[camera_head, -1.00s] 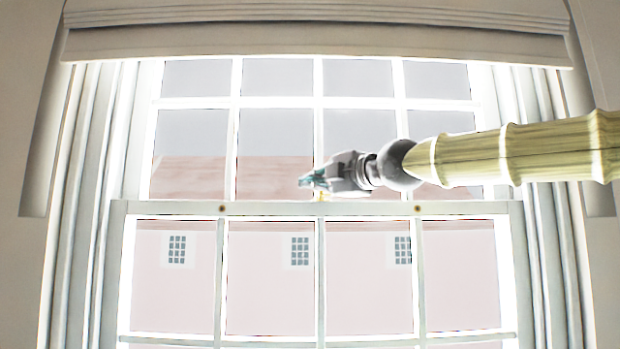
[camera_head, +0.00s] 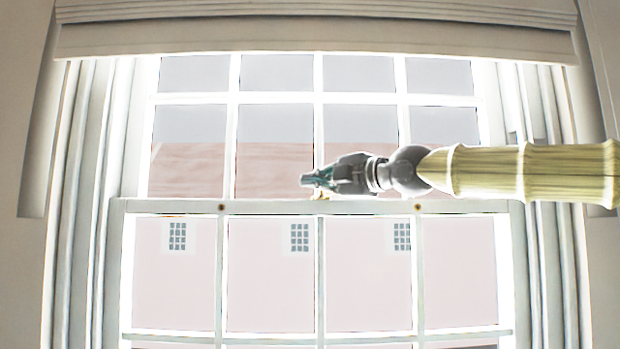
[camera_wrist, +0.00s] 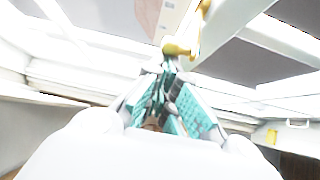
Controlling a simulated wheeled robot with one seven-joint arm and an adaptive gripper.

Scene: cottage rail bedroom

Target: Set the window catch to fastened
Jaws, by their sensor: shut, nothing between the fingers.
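The window catch (camera_wrist: 182,46) is a small brass piece with a rounded end and a short arm. It shows at the top of the wrist view, just beyond my fingertips. In the head view only a bit of brass (camera_head: 320,195) shows under my gripper (camera_head: 310,179), at the middle of the sash meeting rail (camera_head: 270,206). My gripper also shows in the wrist view (camera_wrist: 165,72), its teal-padded fingers shut and empty. Its tips are at or very near the catch; I cannot tell whether they touch. The catch's setting is not clear.
Two small brown studs, left (camera_head: 222,208) and right (camera_head: 418,208), sit on the rail. The upper sash bars (camera_head: 318,120) rise close behind my gripper. Curtains (camera_head: 85,200) hang at both sides, under a pelmet (camera_head: 300,38). The space left of my gripper is clear.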

